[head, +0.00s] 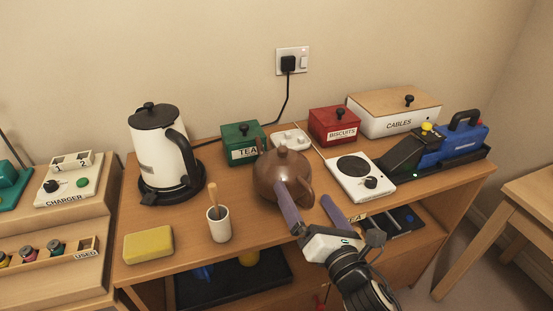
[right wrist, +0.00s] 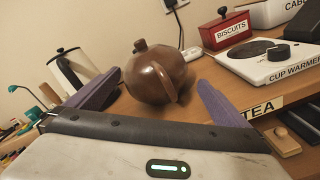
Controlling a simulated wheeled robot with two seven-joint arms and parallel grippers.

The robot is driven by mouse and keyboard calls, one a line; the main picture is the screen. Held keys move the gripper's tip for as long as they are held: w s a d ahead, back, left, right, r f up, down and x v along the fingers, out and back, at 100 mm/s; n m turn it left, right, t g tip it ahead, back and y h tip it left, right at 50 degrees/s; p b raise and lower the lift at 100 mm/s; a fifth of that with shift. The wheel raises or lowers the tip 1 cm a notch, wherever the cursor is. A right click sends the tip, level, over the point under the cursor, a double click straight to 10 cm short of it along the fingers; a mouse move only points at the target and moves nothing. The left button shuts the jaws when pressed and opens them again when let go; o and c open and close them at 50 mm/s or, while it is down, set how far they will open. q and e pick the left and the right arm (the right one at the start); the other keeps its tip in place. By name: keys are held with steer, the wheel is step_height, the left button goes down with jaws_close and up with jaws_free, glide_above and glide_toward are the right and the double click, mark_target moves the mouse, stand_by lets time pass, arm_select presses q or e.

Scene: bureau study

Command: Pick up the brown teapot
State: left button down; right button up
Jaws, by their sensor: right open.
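The brown teapot (head: 279,172) stands upright on the wooden cabinet top, near its front edge in the middle. It has a round body, a knobbed lid and a handle on its right side. My right gripper (head: 308,205) is open, its two purple fingers pointing at the teapot from the front right. In the right wrist view the teapot (right wrist: 155,75) sits beyond and between the open fingers, its handle (right wrist: 178,85) turned toward the gripper. In the head view the left finger overlaps the teapot's lower front; I cannot tell whether it touches. My left gripper is not in view.
A white kettle (head: 158,147), a cup with a wooden stick (head: 219,225) and a yellow sponge (head: 148,245) stand left of the teapot. The green tea box (head: 242,142) is behind it. A white cup warmer (head: 360,177) is close on the right.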

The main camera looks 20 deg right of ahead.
mark_target(297, 177)
steer(key=shift+w+r, duration=0.2)
steer(key=shift+w, duration=0.35)
steer(key=shift+w+r, duration=0.15)
steer(key=shift+w, duration=0.35)
steer(key=shift+w+f, duration=0.15)
steer(key=shift+w, duration=0.55)
steer(key=w, duration=0.5)
steer(key=shift+c, duration=0.3)
steer(key=c, duration=1.1)
steer(key=shift+r, duration=0.3)
steer(key=shift+c, duration=0.3)
